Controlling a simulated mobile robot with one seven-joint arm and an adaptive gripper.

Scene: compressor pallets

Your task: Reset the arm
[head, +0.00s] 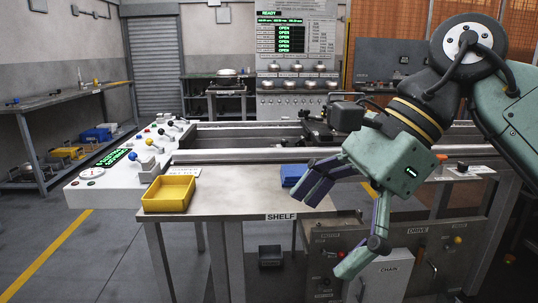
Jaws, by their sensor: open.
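My arm reaches in from the right side of the head view. My gripper (328,232) is at its end, with its fingers spread wide apart and nothing between them. One finger is over the right edge of the shelf table (235,202), close to a blue tray in the picture. I cannot tell whether the upper finger touches anything. My arm hides part of the machine behind it.
A yellow bin (169,194) and the blue tray (292,175) stand on the shelf table. A control panel with levers (140,158) is at left. A dark bin (270,256) is on the floor. Open floor lies at left.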

